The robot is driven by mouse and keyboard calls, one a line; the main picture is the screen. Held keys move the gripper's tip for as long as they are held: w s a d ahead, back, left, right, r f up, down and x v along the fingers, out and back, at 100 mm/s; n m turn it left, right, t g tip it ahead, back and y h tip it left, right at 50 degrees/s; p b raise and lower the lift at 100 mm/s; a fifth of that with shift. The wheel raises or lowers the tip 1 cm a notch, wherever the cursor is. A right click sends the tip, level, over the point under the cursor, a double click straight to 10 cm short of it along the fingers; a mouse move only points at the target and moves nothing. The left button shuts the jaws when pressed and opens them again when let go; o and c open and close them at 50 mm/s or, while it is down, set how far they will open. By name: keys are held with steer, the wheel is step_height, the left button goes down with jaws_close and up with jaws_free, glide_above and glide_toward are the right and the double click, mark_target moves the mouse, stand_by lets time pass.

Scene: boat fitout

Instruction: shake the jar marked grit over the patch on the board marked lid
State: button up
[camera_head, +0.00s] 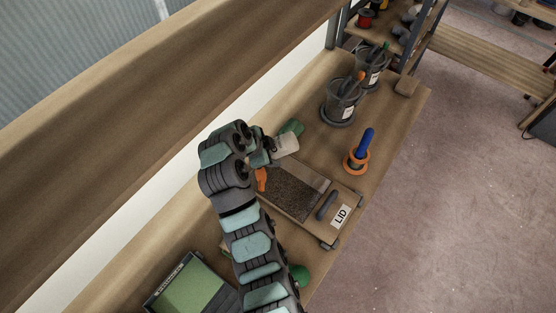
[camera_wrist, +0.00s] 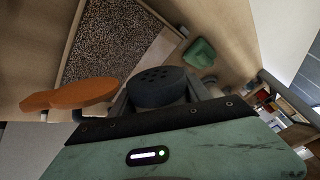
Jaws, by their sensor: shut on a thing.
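My gripper (camera_head: 272,150) is shut on a pale jar (camera_head: 286,146), above the far left end of the board. In the wrist view its dark perforated cap (camera_wrist: 158,86) shows between the fingers. No marking on the jar is readable. The jar looks tilted. The board (camera_head: 325,228) lies on the bench and bears a white tag reading LID (camera_head: 340,215) and a dark handle. The dark, speckled patch (camera_head: 292,192) covers much of its top; it also shows in the wrist view (camera_wrist: 110,40). My arm hides part of the board's left side.
An orange object (camera_head: 261,179) is at the patch's left edge. A green object (camera_head: 292,127) lies behind the jar. An orange ring holder with a blue handle (camera_head: 365,143) stands right of them. Dark buckets (camera_head: 340,104) stand farther back.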

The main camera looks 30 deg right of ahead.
steer(key=shift+w, duration=0.2)
steer(key=shift+w+d+r+b, duration=0.85)
steer(key=shift+w+d+b, duration=0.35)
steer(key=shift+d, duration=1.55)
steer(key=shift+s+d+r+p, duration=0.75)
steer(key=shift+s+d+p, duration=2.1)
steer(key=shift+s, duration=5.35)
steer(key=w+a+b, duration=0.3)
steer(key=w+b, duration=0.2)
steer(key=w, duration=0.3)
steer(key=w+a+r+b, duration=0.1)
steer(key=w+a+b, duration=0.2)
steer(key=w+b, duration=0.2)
steer(key=shift+w+r, duration=0.25)
steer(key=shift+w, duration=1.45)
